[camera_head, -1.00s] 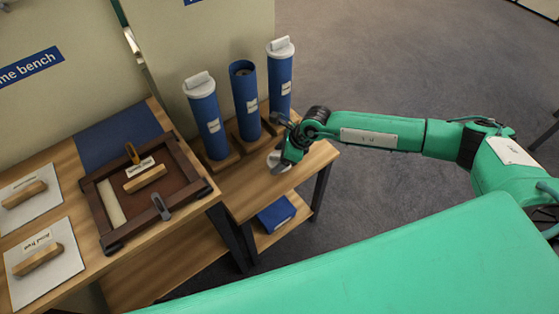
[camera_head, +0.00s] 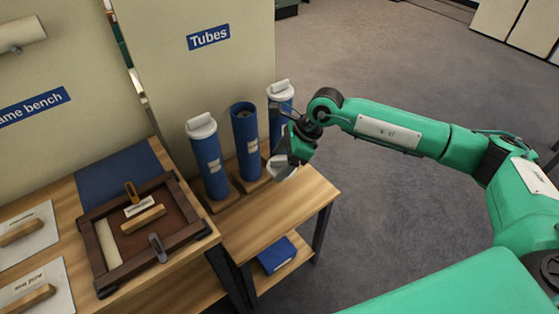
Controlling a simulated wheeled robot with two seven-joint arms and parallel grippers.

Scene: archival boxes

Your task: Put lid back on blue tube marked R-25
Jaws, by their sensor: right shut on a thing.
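Three blue tubes stand upright in a row on the wooden table. The middle tube (camera_head: 247,148) has no lid and its dark open top faces up. The left tube (camera_head: 208,163) and the right tube (camera_head: 280,103) wear white lids. Their labels are too small to read, so I cannot tell which is R-25. My right gripper (camera_head: 284,158) is shut on a loose white lid (camera_head: 281,171), held above the table to the right of the middle tube's lower half. The gripper partly hides the lid and the right tube. My left gripper is not in view.
The tubes stand on wooden bases on the small table (camera_head: 290,205), whose right front is clear. A blue box (camera_head: 276,255) lies on its lower shelf. At left, a bench holds a dark wooden frame (camera_head: 110,262) with tools. A panel with a "Tubes" sign (camera_head: 208,37) stands behind.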

